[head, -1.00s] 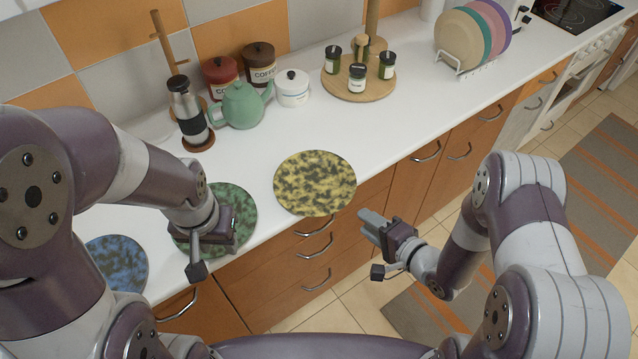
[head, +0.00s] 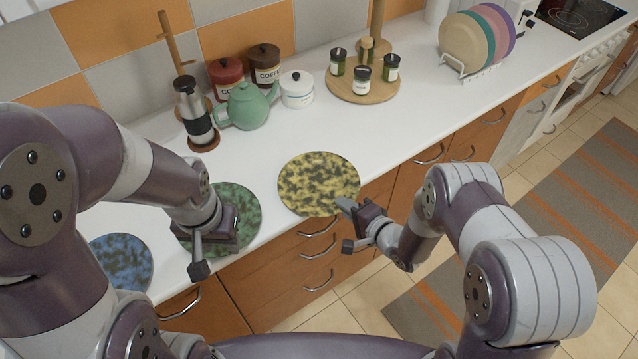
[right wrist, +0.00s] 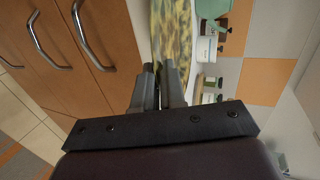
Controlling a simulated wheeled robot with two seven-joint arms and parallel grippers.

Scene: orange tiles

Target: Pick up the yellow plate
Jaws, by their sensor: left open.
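The yellow plate (head: 318,182), round with dark mottling, lies on the white counter at its front edge. My right gripper (head: 345,205) is at the plate's near right rim, its fingers pointing toward it. In the right wrist view the plate (right wrist: 172,35) shows at a steep slant just beyond the fingertips (right wrist: 158,68), which stand a little apart. I cannot tell whether the rim is between them. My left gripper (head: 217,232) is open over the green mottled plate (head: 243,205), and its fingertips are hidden.
A blue mottled plate (head: 122,262) lies at the left. Drawer handles (head: 318,250) jut out below the counter. Counter right of the yellow plate is clear.

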